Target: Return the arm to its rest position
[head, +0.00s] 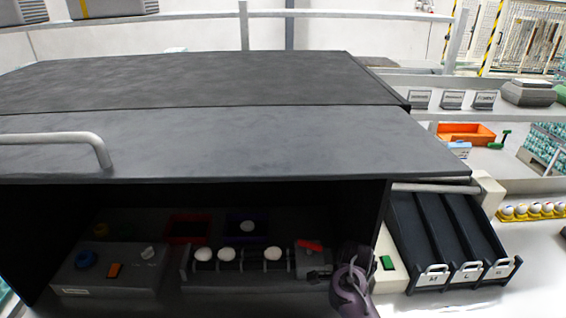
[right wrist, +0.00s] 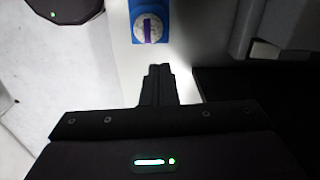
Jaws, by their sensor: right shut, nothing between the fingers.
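My right arm comes in from the bottom of the head view, in front of the open front of a dark cabinet. Its dark gripper (head: 319,276) is near the right end of the egg row and is hard to make out in shadow. In the right wrist view the right gripper (right wrist: 158,72) is shut, its fingers together with nothing between them. Beyond the fingertips is a blue block with a round white-and-purple face (right wrist: 150,28), apart from them. My left gripper is not in view.
The dark cabinet's lid (head: 230,145) overhangs the work space, with a grey handle (head: 60,137). Inside, several white eggs (head: 225,254) sit in a row beside a control box (head: 108,278). Dark sloping lanes (head: 440,235) with labelled ends stand on the right, beside a green button (head: 387,262).

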